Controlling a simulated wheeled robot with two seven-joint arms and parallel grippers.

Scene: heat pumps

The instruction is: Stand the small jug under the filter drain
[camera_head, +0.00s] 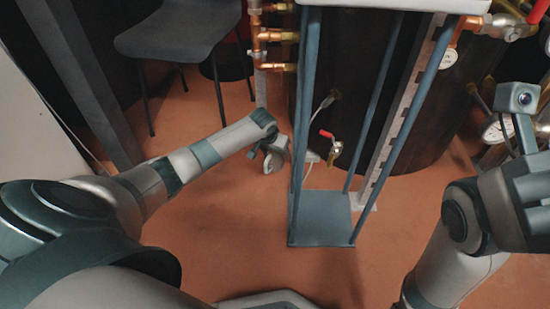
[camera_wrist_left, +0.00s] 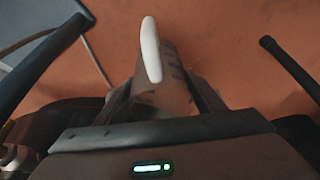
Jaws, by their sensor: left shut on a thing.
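The small jug (camera_head: 277,158) is a small greyish vessel hanging at the end of my left arm in the head view. My left gripper (camera_head: 268,143) is shut on it, above the floor and left of the blue stand. In the left wrist view the jug (camera_wrist_left: 168,90) has a see-through body with a pale, raised white part; the gripper (camera_wrist_left: 165,105) is around it. A brass drain valve with a red lever (camera_head: 333,146) shows between the stand's posts, right of the jug. My right wrist (camera_head: 518,125) is at the right edge; its fingers cannot be made out.
The blue stand (camera_head: 322,220) has a low plate and upright posts between the jug and the valve. A large dark tank (camera_head: 430,120) stands behind. Copper pipes (camera_head: 262,50) run at upper left of the stand. A dark chair (camera_head: 180,35) is at back left. Orange floor in front is clear.

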